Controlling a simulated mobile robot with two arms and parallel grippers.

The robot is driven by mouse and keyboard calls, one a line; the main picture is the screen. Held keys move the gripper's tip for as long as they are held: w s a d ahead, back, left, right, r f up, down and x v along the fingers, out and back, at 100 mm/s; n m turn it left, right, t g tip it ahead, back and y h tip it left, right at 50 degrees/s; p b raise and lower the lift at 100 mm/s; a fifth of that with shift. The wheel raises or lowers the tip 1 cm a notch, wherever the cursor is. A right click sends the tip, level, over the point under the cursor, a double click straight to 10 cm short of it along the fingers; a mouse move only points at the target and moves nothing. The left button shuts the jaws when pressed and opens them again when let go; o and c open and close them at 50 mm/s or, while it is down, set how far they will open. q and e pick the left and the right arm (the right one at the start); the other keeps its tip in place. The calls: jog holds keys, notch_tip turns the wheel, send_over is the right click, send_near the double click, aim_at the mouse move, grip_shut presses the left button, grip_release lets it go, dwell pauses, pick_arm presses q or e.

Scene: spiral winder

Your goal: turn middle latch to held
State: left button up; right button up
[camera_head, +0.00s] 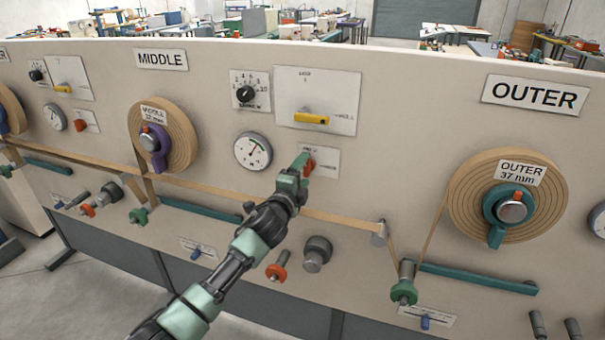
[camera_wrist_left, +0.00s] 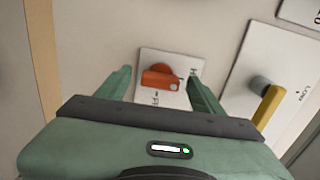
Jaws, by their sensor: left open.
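The middle latch (camera_head: 309,167) is a small orange-red knob on a white plate (camera_head: 325,160), right of the middle dial gauge. In the left wrist view the orange latch (camera_wrist_left: 158,80) lies between my fingers, its bar roughly level in that picture. My left gripper (camera_head: 303,163) is open in front of the latch, with one finger on each side. The left wrist view shows the left gripper (camera_wrist_left: 159,78) with a gap on both sides of the knob. The plate's lettering is too small to read surely. My right gripper is not in view.
A yellow lever (camera_head: 311,118) sits on a plate above the latch. A black knob (camera_head: 246,93) and a dial gauge (camera_head: 253,151) are to its left. Tan tape (camera_head: 338,217) runs below my gripper. An orange knob (camera_head: 279,267) and grey knob (camera_head: 317,254) stand lower.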

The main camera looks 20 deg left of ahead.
pick_arm(q)
jog(key=shift+s, duration=0.1)
jog(key=s+b, duration=0.1)
jog(key=s, duration=0.6)
jog(key=shift+s+a, duration=0.15)
jog(key=shift+s, duration=0.15)
